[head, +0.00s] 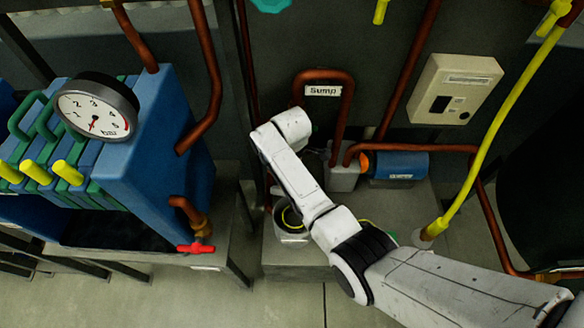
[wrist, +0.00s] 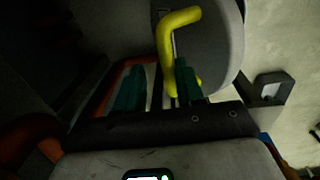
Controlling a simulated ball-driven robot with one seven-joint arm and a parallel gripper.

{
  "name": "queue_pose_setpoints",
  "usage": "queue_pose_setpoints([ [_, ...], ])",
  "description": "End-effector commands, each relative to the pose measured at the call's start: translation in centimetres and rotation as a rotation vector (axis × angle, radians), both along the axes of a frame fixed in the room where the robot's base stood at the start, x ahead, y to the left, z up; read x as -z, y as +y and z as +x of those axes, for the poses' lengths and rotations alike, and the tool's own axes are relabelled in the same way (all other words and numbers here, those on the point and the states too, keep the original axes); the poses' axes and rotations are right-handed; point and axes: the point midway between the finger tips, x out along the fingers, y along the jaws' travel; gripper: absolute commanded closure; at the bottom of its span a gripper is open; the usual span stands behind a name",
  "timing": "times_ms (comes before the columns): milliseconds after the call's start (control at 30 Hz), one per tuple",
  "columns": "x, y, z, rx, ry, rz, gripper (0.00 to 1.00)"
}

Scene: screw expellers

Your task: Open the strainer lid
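In the wrist view, a yellow bent handle (wrist: 178,25) stands against a round grey disc (wrist: 222,45), which looks like the strainer lid. My gripper (wrist: 158,85) has two green fingertips, set apart with a gap between them. The handle's lower part is at the right fingertip; I cannot tell whether they touch. In the head view, a grey round pot with a yellow ring (head: 290,218), seemingly the strainer, sits low behind my arm. Another bit of yellow shows just right of my arm. My arm hides part of the pot, and my gripper is not visible there.
A blue press with a gauge (head: 97,107) stands at the left, with a red valve (head: 196,248) low on it. A blue motor (head: 398,165), brown pipes and a yellow pipe (head: 495,125) lie behind and right. The floor at the lower left is clear.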

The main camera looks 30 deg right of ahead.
Motion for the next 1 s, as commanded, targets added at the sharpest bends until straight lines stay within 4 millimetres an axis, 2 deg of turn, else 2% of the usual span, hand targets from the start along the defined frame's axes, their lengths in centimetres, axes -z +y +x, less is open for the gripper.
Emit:
queue_pose_setpoints([
  [567, -0.4, 0.1, 0.1, 0.001, -0.007, -0.002, 0.6],
  [767, -0.2, 1.2, -1.8, -0.003, -0.006, -0.002, 0.6],
  [1000, 1.6, 3.2, -5.3, -0.004, -0.006, -0.002, 0.6],
])
